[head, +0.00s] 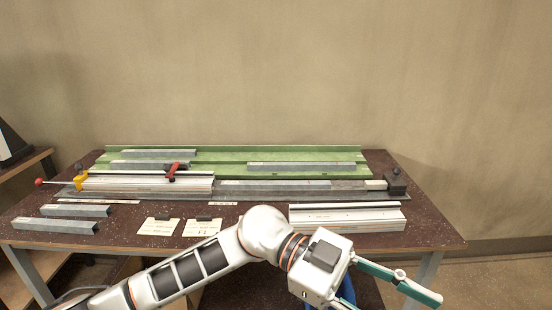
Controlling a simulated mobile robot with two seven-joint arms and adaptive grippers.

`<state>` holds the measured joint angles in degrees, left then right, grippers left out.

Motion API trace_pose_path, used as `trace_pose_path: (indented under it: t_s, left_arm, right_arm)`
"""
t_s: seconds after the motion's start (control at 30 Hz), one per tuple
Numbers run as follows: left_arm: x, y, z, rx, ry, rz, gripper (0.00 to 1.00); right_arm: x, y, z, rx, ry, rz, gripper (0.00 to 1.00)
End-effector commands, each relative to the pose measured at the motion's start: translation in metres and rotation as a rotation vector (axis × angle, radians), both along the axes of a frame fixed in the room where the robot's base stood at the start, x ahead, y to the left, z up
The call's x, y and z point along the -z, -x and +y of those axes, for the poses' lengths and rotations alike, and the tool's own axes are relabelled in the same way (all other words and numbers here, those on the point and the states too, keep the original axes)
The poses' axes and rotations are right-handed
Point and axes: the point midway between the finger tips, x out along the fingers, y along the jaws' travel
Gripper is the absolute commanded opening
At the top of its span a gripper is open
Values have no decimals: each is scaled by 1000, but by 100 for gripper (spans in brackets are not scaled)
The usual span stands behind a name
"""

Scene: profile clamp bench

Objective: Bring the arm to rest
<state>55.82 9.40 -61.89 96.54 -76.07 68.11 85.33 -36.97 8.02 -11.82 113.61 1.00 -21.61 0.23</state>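My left arm reaches in from the lower left, across the front of the bench. Its gripper (392,299) is at the lower right, in front of the bench's front edge. One finger with a green pad points right; the other runs down and is cut off by the frame's bottom edge. The fingers are spread wide and nothing shows between them. My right gripper is not in view.
The dark bench (260,222) holds a green tray (230,168) with grey bars, a clamp rail with a red handle (172,171), a black end block (396,181), loose grey bars (54,225), paper cards (159,227) and a white profile (347,217). A blue object (347,288) shows behind my gripper.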

Motion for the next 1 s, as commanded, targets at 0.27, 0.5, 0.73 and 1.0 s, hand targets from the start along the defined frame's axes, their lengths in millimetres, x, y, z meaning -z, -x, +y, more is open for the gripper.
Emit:
trace_pose_path:
  t_s: [0.27,0.5,0.73,1.0]
  left_arm:
    - [-38,-55,18,-364,488,152,37]
    - [0,-134,80,-854,651,243,37]
    - [109,-178,168,-1349,531,297,37]
    - [278,-142,280,-1771,98,329,37]
  right_arm:
    - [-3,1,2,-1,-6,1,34]
    - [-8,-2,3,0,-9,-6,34]
    - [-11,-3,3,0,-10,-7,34]
    - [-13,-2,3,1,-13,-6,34]
